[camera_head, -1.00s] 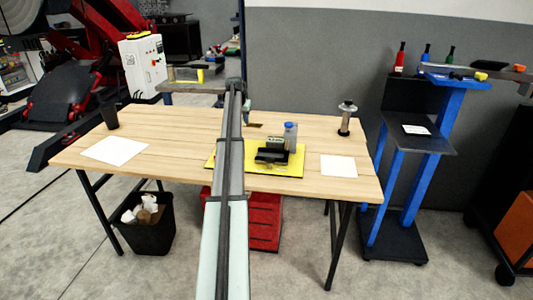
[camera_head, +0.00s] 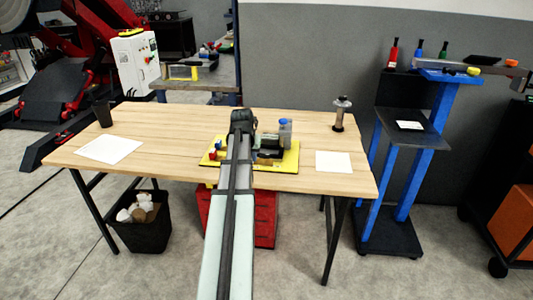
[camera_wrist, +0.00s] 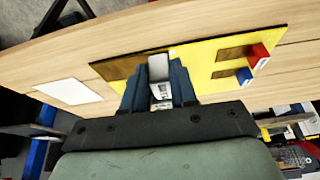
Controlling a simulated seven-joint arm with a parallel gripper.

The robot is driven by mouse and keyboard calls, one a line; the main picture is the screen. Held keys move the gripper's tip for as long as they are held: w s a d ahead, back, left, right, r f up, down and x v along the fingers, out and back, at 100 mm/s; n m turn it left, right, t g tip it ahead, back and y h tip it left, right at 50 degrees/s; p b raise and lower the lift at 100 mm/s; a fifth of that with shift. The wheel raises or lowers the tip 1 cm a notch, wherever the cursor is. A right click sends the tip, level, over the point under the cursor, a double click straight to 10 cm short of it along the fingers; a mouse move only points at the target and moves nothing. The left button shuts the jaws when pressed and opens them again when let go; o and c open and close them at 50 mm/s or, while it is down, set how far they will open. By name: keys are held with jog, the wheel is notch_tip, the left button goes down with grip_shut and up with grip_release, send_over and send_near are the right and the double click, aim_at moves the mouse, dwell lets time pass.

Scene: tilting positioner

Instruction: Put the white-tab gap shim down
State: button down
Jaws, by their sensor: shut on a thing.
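My gripper (camera_wrist: 157,92) shows in the wrist view with its dark blue fingers shut on the white-tab gap shim (camera_wrist: 158,68). The pale tab stands between the fingers. The yellow board (camera_wrist: 206,53) is below. On its right side lie a red-tab shim (camera_wrist: 258,55) and a blue-tab shim (camera_wrist: 243,76). The yellow board (camera_head: 286,164) is there on the wooden table.
White sheets lie at the table's left (camera_head: 109,149) and right (camera_head: 334,162).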

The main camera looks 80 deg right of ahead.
jog(key=shift+d, duration=0.45)
jog(key=d, duration=0.5)
jog(key=d+f, duration=0.1)
jog(key=d, duration=1.1)
jog(key=shift+d+f, duration=0.15)
jog(key=shift+f, duration=2.85)
jog(key=shift+f, duration=0.1)
jog(key=c, duration=0.9)
grip_release()
jog(key=v, duration=1.2)
